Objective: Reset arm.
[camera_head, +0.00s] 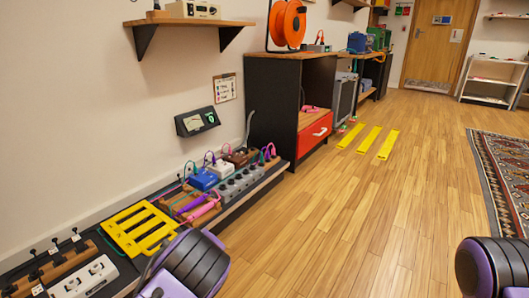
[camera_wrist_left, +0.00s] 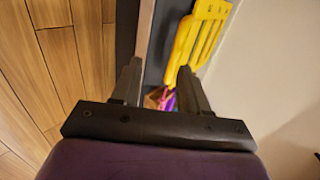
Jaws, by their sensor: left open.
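My left gripper (camera_wrist_left: 159,78) shows in the left wrist view with its two dark fingers apart and nothing between them. Behind the fingers are the low bench edge, part of a yellow slotted rack and some pink and purple items. In the head view a purple and black part of my left arm (camera_head: 190,262) is at the bottom, in front of the bench; its fingers are hidden there. A similar part of my right arm (camera_head: 492,268) is at the bottom right corner. My right gripper is out of view.
A low bench along the left wall holds the yellow slotted rack (camera_head: 137,230), a blue pedal (camera_head: 203,179) and a power strip (camera_head: 83,280). A black cabinet with a red drawer (camera_head: 315,132) stands beyond. Yellow floor strips (camera_head: 370,139) lie ahead. The wooden floor is mostly clear.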

